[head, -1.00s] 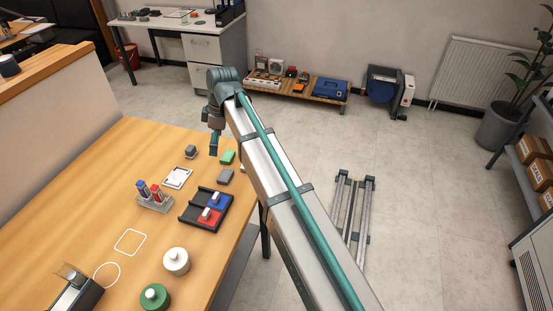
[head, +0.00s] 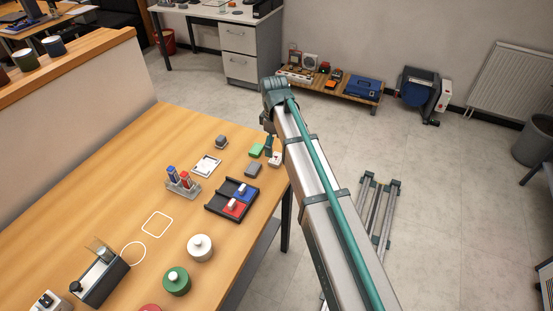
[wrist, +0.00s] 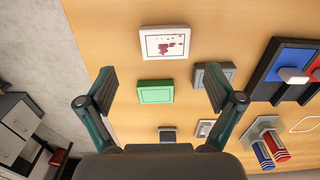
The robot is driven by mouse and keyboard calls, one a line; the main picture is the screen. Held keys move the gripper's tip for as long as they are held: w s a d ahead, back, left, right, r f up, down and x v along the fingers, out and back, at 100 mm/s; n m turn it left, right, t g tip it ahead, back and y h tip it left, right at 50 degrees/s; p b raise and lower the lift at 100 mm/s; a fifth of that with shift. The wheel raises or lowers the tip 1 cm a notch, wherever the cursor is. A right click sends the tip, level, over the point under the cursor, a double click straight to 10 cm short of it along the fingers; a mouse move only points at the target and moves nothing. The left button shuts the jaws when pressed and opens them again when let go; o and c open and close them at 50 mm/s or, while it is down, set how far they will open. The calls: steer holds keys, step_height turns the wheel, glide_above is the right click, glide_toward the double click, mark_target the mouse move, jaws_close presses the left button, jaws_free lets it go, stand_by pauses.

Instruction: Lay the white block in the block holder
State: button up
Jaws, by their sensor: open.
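The white block (head: 275,159) lies near the table's right edge, partly hidden by my arm. In the wrist view the white block (wrist: 164,43) shows a dark red mark on its top face. My gripper (head: 268,148) is open and empty above the table beside it. In the wrist view the open fingers of my gripper (wrist: 160,88) stand wide apart, with the white block beyond the fingertips. The block holder (head: 219,200) is a dark tray holding a blue block (head: 246,193) and a red block (head: 235,209); its left part is bare. The holder also shows in the wrist view (wrist: 268,75).
A green block (wrist: 155,92) and a grey block (wrist: 214,75) lie close to the white block. A stand with marker-like cylinders (head: 185,188), a white framed plate (head: 207,165) and white and green round jars (head: 200,248) are also on the table.

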mark_target(274, 157)
steer(key=shift+s+f, duration=0.2)
steer(key=shift+f, duration=0.2)
steer(key=shift+s+a+f+p, duration=0.15)
steer(key=shift+f+p, duration=0.7)
steer(key=shift+f, duration=1.15)
steer(key=shift+c, duration=0.4)
steer(key=c, duration=1.3)
steer(key=shift+o, duration=0.2)
steer(key=shift+r, duration=0.15)
